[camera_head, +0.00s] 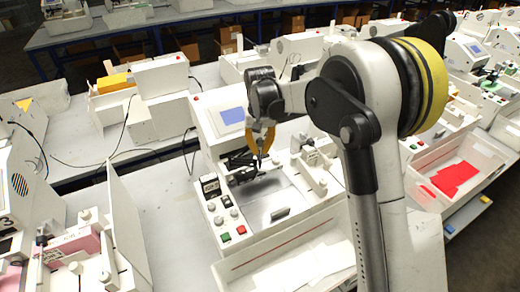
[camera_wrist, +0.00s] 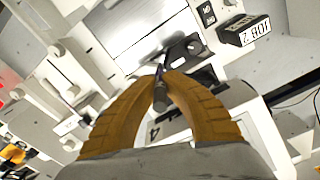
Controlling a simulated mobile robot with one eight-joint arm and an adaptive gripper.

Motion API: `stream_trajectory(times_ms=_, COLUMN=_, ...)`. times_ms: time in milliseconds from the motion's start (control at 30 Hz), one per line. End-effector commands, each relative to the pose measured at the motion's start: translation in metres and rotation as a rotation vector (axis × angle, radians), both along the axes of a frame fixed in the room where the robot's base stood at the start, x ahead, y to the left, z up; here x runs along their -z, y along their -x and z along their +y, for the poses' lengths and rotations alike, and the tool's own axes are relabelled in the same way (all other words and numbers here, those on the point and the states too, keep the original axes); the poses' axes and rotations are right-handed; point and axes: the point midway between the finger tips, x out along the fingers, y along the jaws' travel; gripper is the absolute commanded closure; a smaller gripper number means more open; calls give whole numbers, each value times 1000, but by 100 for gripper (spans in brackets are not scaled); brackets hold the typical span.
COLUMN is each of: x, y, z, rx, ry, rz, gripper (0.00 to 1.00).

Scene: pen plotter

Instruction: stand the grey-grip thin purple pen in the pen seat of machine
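My gripper (camera_head: 260,152) has orange fingers and hangs over the middle of a white machine (camera_head: 214,190) with a blue screen. In the wrist view the fingertips (camera_wrist: 164,82) are closed on a thin pen (camera_wrist: 160,98). Its thick grey end points toward the camera, and a thin dark purplish part runs away between the fingertips toward the machine. In the head view the pen is small and dark under the fingertips. A dark carriage (camera_head: 243,178) lies just below over a shiny plate. I cannot make out the pen seat clearly or whether the pen touches it.
The machine's front has knobs, a green button and a red button (camera_head: 226,237). A white tray (camera_head: 325,262) lies in front. A white bin with red sheets (camera_head: 457,178) stands at right. Other white machines crowd both sides. A bare table stretch lies left of the machine.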

Motion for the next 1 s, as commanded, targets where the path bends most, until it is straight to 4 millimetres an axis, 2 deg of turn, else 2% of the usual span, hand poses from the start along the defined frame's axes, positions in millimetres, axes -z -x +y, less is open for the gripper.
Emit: stream_trajectory(times_ms=1000, x=24, y=0, z=0, rx=0, ry=0, rz=0, gripper=100)
